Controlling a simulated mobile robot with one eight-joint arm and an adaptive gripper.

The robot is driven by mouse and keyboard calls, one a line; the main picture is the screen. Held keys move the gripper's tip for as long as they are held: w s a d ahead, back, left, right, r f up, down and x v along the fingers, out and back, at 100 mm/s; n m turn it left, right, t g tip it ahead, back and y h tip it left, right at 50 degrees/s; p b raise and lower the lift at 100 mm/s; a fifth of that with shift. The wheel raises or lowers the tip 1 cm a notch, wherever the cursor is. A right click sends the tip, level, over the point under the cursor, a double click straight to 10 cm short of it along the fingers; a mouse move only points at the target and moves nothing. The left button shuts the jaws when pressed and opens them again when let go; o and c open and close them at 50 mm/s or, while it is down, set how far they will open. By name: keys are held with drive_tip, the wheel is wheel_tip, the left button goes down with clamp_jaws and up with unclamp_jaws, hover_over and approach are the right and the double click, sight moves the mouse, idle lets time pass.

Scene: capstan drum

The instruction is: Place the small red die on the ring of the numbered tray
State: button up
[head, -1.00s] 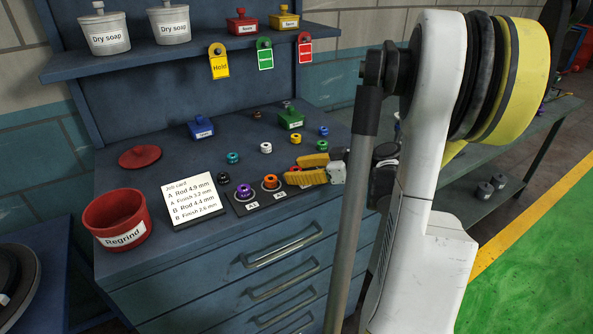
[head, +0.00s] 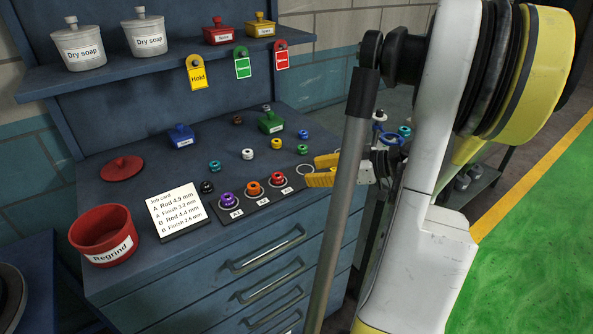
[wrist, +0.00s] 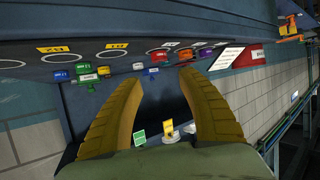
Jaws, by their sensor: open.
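The small red die (head: 278,178) stands on the third place of the dark numbered tray (head: 241,211), in line with the orange die (head: 254,188) and the purple die (head: 228,200). Its ring is hidden beneath it, so I cannot tell how flat it sits. It also shows in the wrist view (wrist: 160,53). My gripper (head: 318,171) has yellow fingers; it is apart from the red die, to its right, at the right end of the tray. In the wrist view the fingers (wrist: 160,92) are spread wide with nothing between them.
An empty pale ring (head: 305,169) lies just right of the red die. Several small coloured dies stand behind the tray, including a yellow one (head: 276,144). The job card (head: 176,214) and the Regrind bowl (head: 103,232) are at the left.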

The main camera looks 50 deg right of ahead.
drive_tip(key=w+a+g, duration=0.1)
drive_tip(key=a, duration=0.1)
drive_tip(key=w+a, duration=0.1)
drive_tip(key=a, duration=0.2)
drive_tip(key=w+a+m+g, duration=0.1)
drive_tip(key=a, duration=0.1)
drive_tip(key=shift+w+a+r+g, duration=0.1)
drive_tip(key=shift+w+a+g, duration=0.2)
drive_tip(key=shift+w+a, duration=0.1)
drive_tip(key=s+a+m+g+h, duration=0.1)
drive_tip(key=s+a+h, duration=0.1)
drive_tip(key=a, duration=1)
drive_tip(key=s+a+r+m+g+h, duration=0.1)
drive_tip(key=s+a+m+g+h, duration=0.1)
drive_tip(key=a, duration=1.1)
drive_tip(key=shift+s+a+h, duration=0.15)
drive_tip(key=shift+s+h, duration=0.15)
drive_tip(key=shift+s, duration=0.45)
